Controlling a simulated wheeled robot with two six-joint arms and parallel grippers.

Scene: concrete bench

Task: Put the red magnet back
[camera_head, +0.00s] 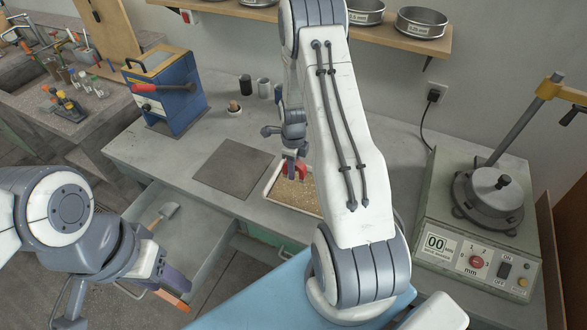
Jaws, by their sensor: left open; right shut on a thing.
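The red magnet (292,172) is in my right gripper (291,155), whose jaws are shut on it. It is at the back left part of a tray of brown sand (268,192); I cannot tell whether it touches the sand. My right forearm hides part of the tray's right side. My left gripper (172,290) is open at the lower left, beside the front of an open drawer (200,238), well away from the magnet. I cannot tell whether it touches the drawer.
A flat dark plate (233,168) lies left of the tray. A blue device with a red handle (165,92) stands at the back left, with small pots (264,87) nearby. A scoop (163,214) lies in the drawer. A sieve shaker (475,230) fills the right side.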

